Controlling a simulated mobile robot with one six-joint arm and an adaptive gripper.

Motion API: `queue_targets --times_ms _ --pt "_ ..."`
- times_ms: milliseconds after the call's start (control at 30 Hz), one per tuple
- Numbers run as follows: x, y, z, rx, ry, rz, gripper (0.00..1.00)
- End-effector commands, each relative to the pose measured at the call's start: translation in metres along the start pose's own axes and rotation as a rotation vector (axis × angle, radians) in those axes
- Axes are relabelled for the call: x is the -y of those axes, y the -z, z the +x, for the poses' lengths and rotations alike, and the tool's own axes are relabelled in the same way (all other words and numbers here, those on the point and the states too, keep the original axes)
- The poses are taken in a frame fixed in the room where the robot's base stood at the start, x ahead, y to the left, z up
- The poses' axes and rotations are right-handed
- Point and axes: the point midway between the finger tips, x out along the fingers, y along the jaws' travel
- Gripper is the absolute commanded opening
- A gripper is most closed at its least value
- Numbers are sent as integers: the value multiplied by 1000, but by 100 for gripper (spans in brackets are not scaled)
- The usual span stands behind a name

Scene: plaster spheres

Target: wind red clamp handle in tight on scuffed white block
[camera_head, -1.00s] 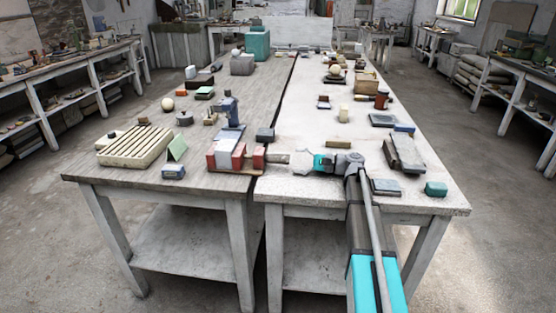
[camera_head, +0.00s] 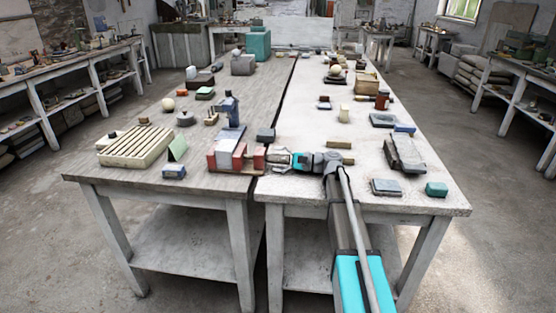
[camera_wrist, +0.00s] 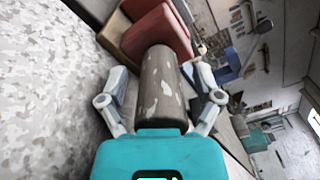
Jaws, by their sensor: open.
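The red clamp (camera_head: 259,158) sits at the near edge of the left table, with red upright blocks along its length. The scuffed white block (camera_head: 225,155) stands between its left red parts; I cannot tell how tightly it is held. The clamp's handle is a grey cylinder with chipped paint, pointing right; it fills the middle of the wrist view (camera_wrist: 161,88). A red clamp block (camera_wrist: 158,38) shows behind it. My gripper (camera_head: 283,160) is open at the handle's right end. In the wrist view its fingers (camera_wrist: 162,95) lie on either side of the handle, not clearly touching it.
A dark block (camera_head: 265,134) stands just behind the handle, and a tan block (camera_head: 338,145) behind my wrist. A narrow gap (camera_head: 268,170) runs between the tables.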

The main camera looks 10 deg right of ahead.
Motion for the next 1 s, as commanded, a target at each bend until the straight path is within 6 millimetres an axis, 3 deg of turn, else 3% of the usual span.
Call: queue_targets --times_ms 267,667,1000 --pt "0 0 0 -1 0 0 82" --pt "0 0 -1 -1 0 0 8" --pt "-1 0 -1 -1 0 -64 7"
